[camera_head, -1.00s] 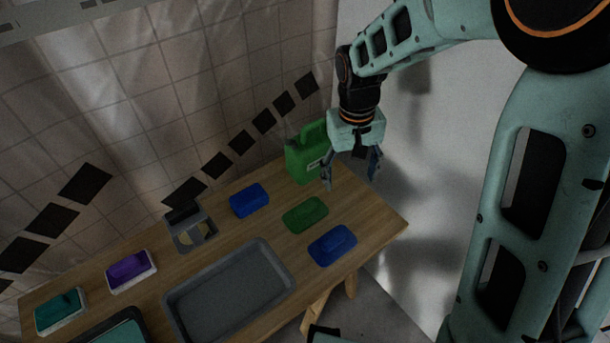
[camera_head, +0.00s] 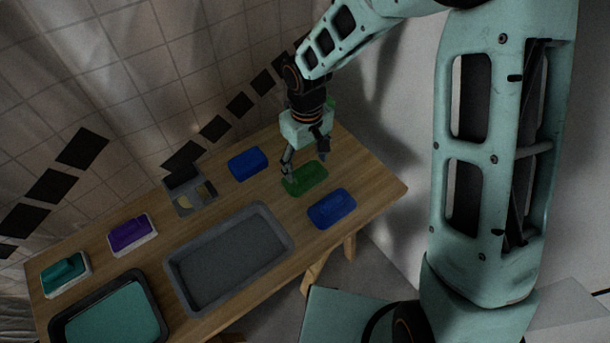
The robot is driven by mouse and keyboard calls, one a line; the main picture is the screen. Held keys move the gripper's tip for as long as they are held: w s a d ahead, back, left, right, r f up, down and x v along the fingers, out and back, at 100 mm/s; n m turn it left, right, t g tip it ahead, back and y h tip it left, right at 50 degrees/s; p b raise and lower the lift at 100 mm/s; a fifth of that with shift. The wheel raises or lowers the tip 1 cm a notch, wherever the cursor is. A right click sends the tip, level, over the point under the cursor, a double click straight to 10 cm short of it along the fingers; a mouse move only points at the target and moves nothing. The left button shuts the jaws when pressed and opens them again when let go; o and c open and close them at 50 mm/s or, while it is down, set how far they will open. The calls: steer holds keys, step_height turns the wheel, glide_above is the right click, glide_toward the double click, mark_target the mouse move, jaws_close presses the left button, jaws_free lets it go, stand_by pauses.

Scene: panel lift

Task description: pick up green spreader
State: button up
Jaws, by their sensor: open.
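The green spreader (camera_head: 307,180) lies on the wooden table (camera_head: 359,170), between two blue pieces. My gripper (camera_head: 306,166) points down over the spreader's far side, with its jaws open. Its left fingertip shows at the spreader's left end and the other finger shows behind it to the right. I cannot tell whether the fingers touch the spreader. Nothing is held between them.
Blue pieces lie at the back (camera_head: 248,164) and front right (camera_head: 332,208). An empty grey tray (camera_head: 228,262) is in front. A grey holder (camera_head: 189,197), a purple block (camera_head: 131,234), a teal block (camera_head: 65,274) and a teal-filled tray (camera_head: 108,318) stand left. My arm hides most of the green jug.

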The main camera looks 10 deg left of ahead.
mark_target(305, 170)
step_height(305, 170, down, 3)
steer(key=shift+a+f, duration=0.15)
steer(key=shift+f, duration=0.05)
steer(key=c, duration=1.3)
steer(key=shift+r, duration=0.15)
steer(key=shift+r, duration=0.3)
step_height(305, 170, up, 2)
steer(key=shift+r, duration=0.1)
steer(key=s+d+r+p, duration=0.2)
steer(key=s+d+r, duration=0.1)
steer(key=s+r, duration=0.7)
steer(key=s, duration=0.3)
steer(key=shift+s, duration=0.4)
